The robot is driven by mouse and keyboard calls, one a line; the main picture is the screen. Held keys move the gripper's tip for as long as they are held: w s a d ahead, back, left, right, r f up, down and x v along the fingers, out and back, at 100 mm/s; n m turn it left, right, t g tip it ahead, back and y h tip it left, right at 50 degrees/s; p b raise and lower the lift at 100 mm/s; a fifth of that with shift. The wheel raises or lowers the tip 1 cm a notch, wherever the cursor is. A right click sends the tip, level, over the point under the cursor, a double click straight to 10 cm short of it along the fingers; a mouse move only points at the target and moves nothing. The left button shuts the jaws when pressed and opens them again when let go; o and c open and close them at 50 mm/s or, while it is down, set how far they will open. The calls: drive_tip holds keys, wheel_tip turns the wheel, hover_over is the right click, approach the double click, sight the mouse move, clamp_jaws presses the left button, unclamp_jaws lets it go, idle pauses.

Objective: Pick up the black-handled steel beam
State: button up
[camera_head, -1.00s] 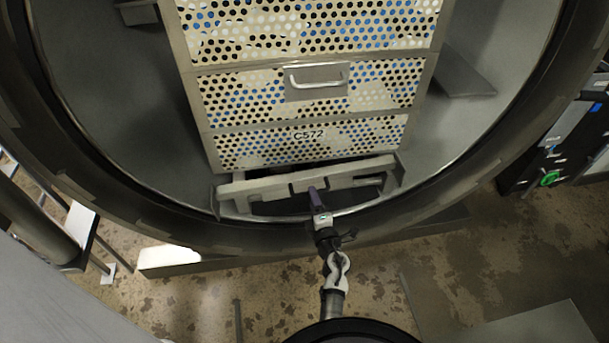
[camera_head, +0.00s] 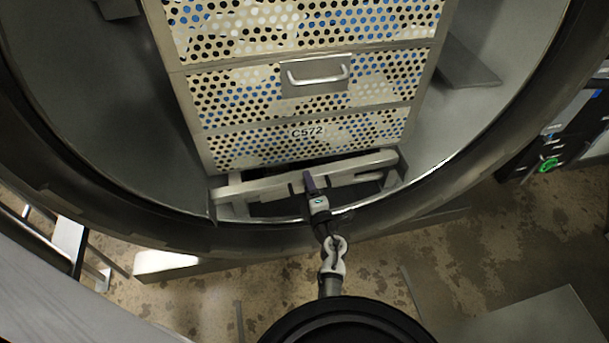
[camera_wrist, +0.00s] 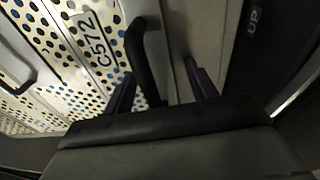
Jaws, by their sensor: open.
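The steel beam (camera_head: 250,187) is a pale grey bar lying crosswise at the foot of the perforated basket stack, inside the round vessel opening. In the wrist view the grey beam (camera_wrist: 178,28) fills the upper middle. Its black handle (camera_wrist: 141,58) stands out as a bent bar. My gripper (camera_head: 309,181) reaches the middle of the beam from the front. In the wrist view my gripper (camera_wrist: 160,82) is open, with one dark purple finger on each side of the handle. I cannot tell whether either finger touches it. The handle's lower end is hidden behind my gripper body.
The perforated stack (camera_head: 308,151), labelled C572, stands right behind the beam. A drawer-like handle (camera_head: 318,76) is on its front. The vessel's dark rim (camera_head: 110,215) curves around below and to both sides. Dark equipment with a green part (camera_head: 548,164) stands at right.

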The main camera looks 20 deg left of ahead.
clamp_jaws()
drive_tip(key=shift+r, duration=0.2)
idle(0.4)
drive_tip(key=shift+r, duration=0.1)
